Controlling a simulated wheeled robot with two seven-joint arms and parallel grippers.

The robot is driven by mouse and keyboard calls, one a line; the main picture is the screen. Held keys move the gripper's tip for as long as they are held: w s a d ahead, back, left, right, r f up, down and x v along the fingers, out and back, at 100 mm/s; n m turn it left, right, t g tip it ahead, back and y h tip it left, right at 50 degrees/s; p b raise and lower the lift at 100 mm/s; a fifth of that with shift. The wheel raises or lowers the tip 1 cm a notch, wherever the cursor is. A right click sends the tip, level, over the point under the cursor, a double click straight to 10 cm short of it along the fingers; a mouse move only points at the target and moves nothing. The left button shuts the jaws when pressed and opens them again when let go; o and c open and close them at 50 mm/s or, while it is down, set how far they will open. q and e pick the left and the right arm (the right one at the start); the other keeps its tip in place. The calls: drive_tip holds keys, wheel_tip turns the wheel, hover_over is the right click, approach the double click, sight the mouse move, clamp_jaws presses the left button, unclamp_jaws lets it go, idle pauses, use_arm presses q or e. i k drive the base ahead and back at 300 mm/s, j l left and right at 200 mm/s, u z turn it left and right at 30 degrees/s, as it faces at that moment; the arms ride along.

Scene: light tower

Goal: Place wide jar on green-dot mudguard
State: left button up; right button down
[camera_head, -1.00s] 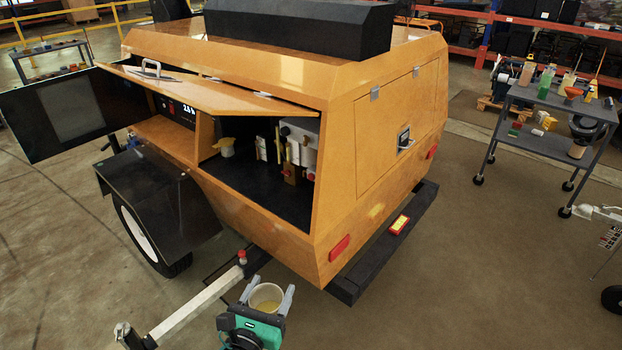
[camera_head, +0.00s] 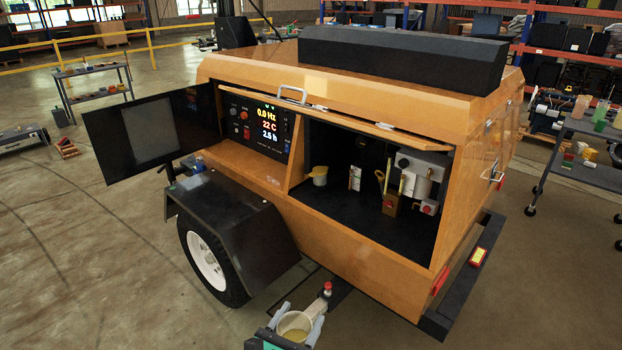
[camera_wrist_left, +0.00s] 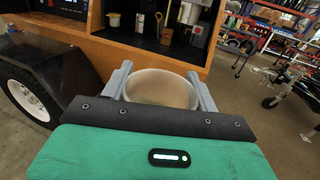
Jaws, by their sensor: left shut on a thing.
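The wide jar (camera_head: 294,325) is a translucent open cup with yellowish contents. My left gripper (camera_head: 298,318) is shut on it at the bottom of the head view, holding it upright in the air. In the left wrist view the jar (camera_wrist_left: 160,88) sits between the two grey fingers. The black mudguard (camera_head: 232,225) arches over the trailer's wheel, left of and beyond the jar. The mudguard also shows at the left of the left wrist view (camera_wrist_left: 45,68). My right gripper is out of view.
The orange trailer (camera_head: 340,250) stands open with a control panel (camera_head: 260,130) and a dark compartment holding small items. Its open black door (camera_head: 150,130) juts out left above the mudguard.

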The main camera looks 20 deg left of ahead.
sight(212, 193)
drive_tip(key=j+z, duration=0.1)
drive_tip(key=j, duration=0.3)
drive_tip(key=k+j, duration=0.15)
drive_tip(key=j, duration=0.2)
drive_tip(key=k+j+z, duration=0.15)
drive_tip(key=j, duration=0.2)
drive_tip(key=j+z, duration=0.1)
drive_tip(key=j, duration=0.3)
drive_tip(key=k+j, duration=0.15)
drive_tip(key=j, duration=0.2)
drive_tip(key=j+z, duration=0.2)
drive_tip(key=j, duration=0.65)
drive_tip(key=j+z, duration=0.2)
drive_tip(key=j, duration=0.6)
drive_tip(key=i+j, duration=0.15)
drive_tip(key=j, duration=0.2)
drive_tip(key=i+j+z, duration=0.1)
drive_tip(key=j, duration=0.25)
drive_tip(key=i+j, duration=0.15)
drive_tip(key=j, duration=0.2)
drive_tip(key=i+j+z, duration=0.15)
drive_tip(key=j, duration=0.6)
drive_tip(key=i+z, duration=0.05)
